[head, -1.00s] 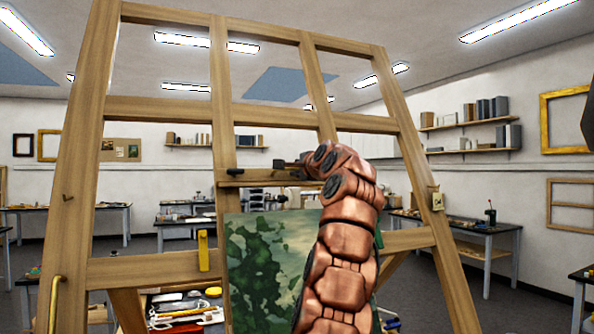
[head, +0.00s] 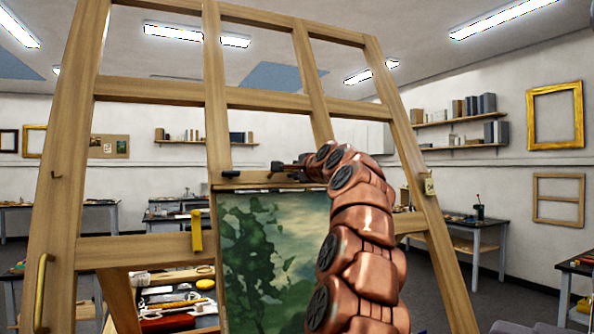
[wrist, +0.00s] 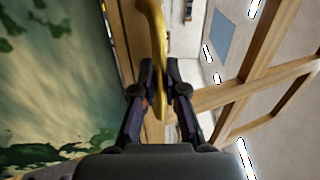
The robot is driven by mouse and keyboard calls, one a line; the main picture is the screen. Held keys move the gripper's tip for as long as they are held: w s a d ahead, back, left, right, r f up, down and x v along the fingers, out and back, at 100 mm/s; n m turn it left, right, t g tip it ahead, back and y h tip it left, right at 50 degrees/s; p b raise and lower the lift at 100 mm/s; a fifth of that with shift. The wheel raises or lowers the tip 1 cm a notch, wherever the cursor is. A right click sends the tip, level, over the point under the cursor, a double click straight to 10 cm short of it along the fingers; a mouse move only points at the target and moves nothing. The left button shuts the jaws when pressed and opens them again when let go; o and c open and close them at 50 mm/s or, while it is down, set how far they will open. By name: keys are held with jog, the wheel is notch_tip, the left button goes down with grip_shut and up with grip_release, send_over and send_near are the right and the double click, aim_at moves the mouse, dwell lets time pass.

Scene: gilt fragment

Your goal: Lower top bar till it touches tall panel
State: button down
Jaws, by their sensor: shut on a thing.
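The top bar (head: 255,187) is a narrow wooden crosspiece on the large easel. The tall panel (head: 262,250), a green landscape painting, stands directly below it. In the head view the bar's lower edge is at or very close to the panel's top edge; I cannot tell whether they touch. My gripper (head: 283,167) is at the bar, with my copper arm hiding the right part of panel and bar. In the wrist view my gripper (wrist: 158,80) is shut on a curved brass handle (wrist: 153,25), with the panel (wrist: 55,85) to the left.
The easel's wooden uprights (head: 215,90) and upper crosspiece (head: 265,100) frame the bar. A yellow clip (head: 196,230) sits on the lower crosspiece at left. A tray of tools (head: 175,300) lies behind. Workbenches and shelves stand farther back.

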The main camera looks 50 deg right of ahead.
jog(key=shift+s+f, duration=0.25)
jog(key=shift+f, duration=0.3)
jog(key=c, duration=1.2)
grip_release()
jog(key=shift+a, duration=0.1)
jog(key=shift+r, duration=0.1)
jog(key=v, duration=1.2)
